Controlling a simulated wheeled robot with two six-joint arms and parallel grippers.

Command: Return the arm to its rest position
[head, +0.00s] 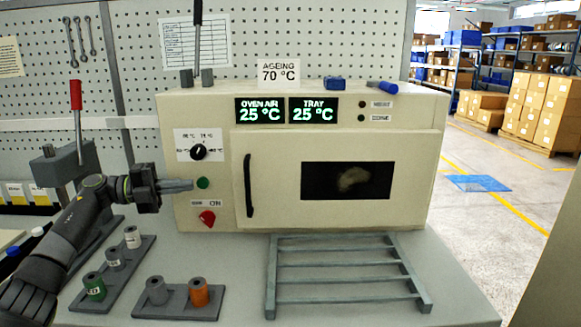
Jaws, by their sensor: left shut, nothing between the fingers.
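My left arm comes in from the left, and its gripper (178,186) is shut and empty. Its fingertips point right at the front panel of the cream ageing oven (340,215), close to the green button (203,183); I cannot tell whether they touch it. The oven door is closed, with a black handle (249,186) and a dark window (347,181) showing a pale shape inside. The displays (286,110) read oven air 25 °C and tray 25 °C. A red knob (207,218) sits below the green button beside "ON". My right gripper is not in view.
A grey slatted rack (340,268) lies on the bench before the oven. Spindle holders with white (132,237), green (94,286), grey (157,290) and orange (199,292) spindles stand at front left. A lever press with a red handle (76,95) stands behind my arm.

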